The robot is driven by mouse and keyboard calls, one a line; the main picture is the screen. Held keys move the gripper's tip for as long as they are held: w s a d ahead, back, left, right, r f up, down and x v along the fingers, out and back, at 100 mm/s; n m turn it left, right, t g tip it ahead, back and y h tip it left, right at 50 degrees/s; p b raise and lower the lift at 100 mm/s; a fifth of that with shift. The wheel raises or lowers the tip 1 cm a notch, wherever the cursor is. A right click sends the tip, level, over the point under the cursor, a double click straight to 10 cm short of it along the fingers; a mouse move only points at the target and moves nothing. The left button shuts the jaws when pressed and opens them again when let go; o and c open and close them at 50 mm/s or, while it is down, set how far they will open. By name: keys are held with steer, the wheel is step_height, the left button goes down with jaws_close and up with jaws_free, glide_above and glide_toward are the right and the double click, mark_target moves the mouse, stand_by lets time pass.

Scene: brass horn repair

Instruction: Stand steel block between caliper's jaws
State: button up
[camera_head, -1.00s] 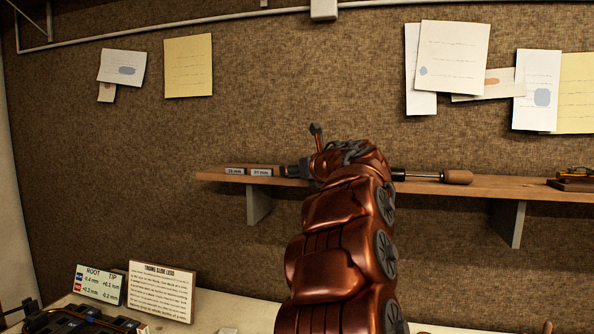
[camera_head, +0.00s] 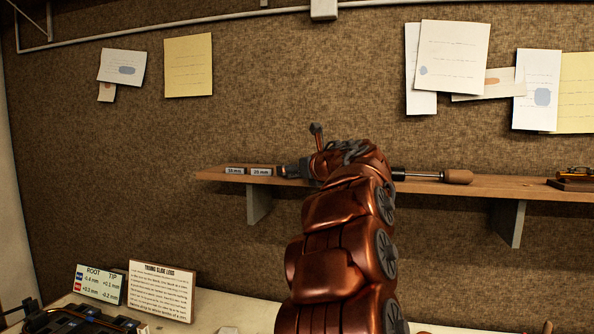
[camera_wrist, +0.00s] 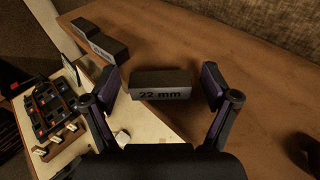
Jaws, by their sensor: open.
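A grey steel block marked 22 mm (camera_wrist: 161,84) lies on the wooden shelf in the wrist view, its label facing me. My gripper (camera_wrist: 161,80) is open, one finger at each end of this block, with small gaps showing. In the head view my gripper (camera_head: 291,170) is at the shelf, just right of two other labelled blocks, and the 22 mm block cannot be made out there. The left block (camera_head: 235,171) and right block (camera_head: 261,172) also show at upper left in the wrist view. I cannot make out a caliper in either view.
The narrow wooden shelf (camera_head: 480,187) runs along a fabric wall. A wooden-handled tool (camera_head: 455,177) lies right of my arm. Below, a pale bench holds a dark tray (camera_wrist: 50,105), a sign (camera_head: 160,291) and a number card (camera_head: 100,284).

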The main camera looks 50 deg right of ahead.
steer(key=b+v, duration=0.3)
steer(key=v, duration=0.9)
